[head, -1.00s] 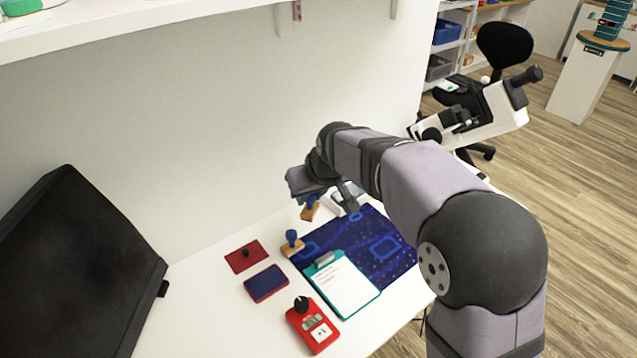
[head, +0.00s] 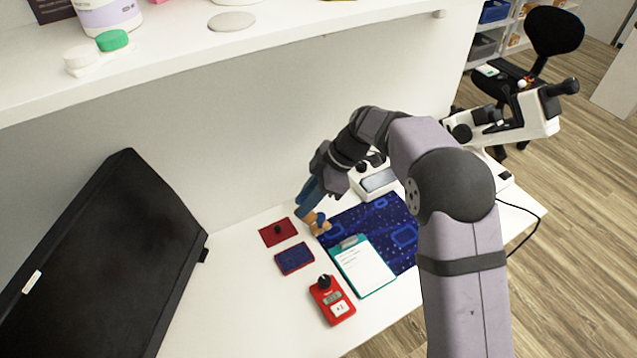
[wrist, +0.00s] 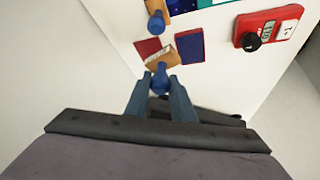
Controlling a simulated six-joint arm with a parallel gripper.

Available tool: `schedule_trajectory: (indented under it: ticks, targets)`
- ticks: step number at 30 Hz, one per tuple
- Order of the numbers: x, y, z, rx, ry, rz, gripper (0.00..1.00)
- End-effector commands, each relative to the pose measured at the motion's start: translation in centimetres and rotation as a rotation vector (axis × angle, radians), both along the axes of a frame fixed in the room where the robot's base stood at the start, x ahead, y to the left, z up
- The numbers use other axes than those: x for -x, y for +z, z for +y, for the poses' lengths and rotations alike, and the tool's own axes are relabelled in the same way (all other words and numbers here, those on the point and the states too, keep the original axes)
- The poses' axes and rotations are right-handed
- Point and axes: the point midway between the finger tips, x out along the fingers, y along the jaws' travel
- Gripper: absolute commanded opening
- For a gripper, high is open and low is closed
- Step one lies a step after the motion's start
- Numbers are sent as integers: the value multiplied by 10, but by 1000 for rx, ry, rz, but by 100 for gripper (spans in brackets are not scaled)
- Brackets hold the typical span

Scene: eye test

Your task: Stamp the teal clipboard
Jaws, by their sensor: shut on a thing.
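My gripper (head: 311,196) is shut on a stamp with a wooden base (head: 309,217); in the wrist view the held stamp's blue knob (wrist: 160,78) sits between the fingers, with its base tilted beyond. A second stamp with a blue knob and wooden base (head: 321,228) stands just beside it in the head view; it also shows in the wrist view (wrist: 156,20). The teal clipboard (head: 363,268) with white paper lies to the right, partly on the dark blue mat. A blue ink pad with a red rim (head: 294,259) lies below my gripper.
A red device with a black knob (head: 332,302) lies in front of the clipboard. A black monitor (head: 105,270) stands left, a microscope (head: 510,120) right. A shelf (head: 250,40) hangs above.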

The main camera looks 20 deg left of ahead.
Motion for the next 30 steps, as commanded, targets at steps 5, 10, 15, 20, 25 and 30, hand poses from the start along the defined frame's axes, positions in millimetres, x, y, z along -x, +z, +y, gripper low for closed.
schedule_trajectory:
  ticks: [5,10,15,20,25,30]
  targets:
    - [28,6,17,2,435,2,8]
    - [52,1,21,2,808,1,8]
    - [67,-6,16,1,1071,0,8]
    - [74,-11,12,0,1193,-2,8]
    - [76,-14,10,0,1229,-3,8]
    - [76,-14,10,0,1229,-4,8]
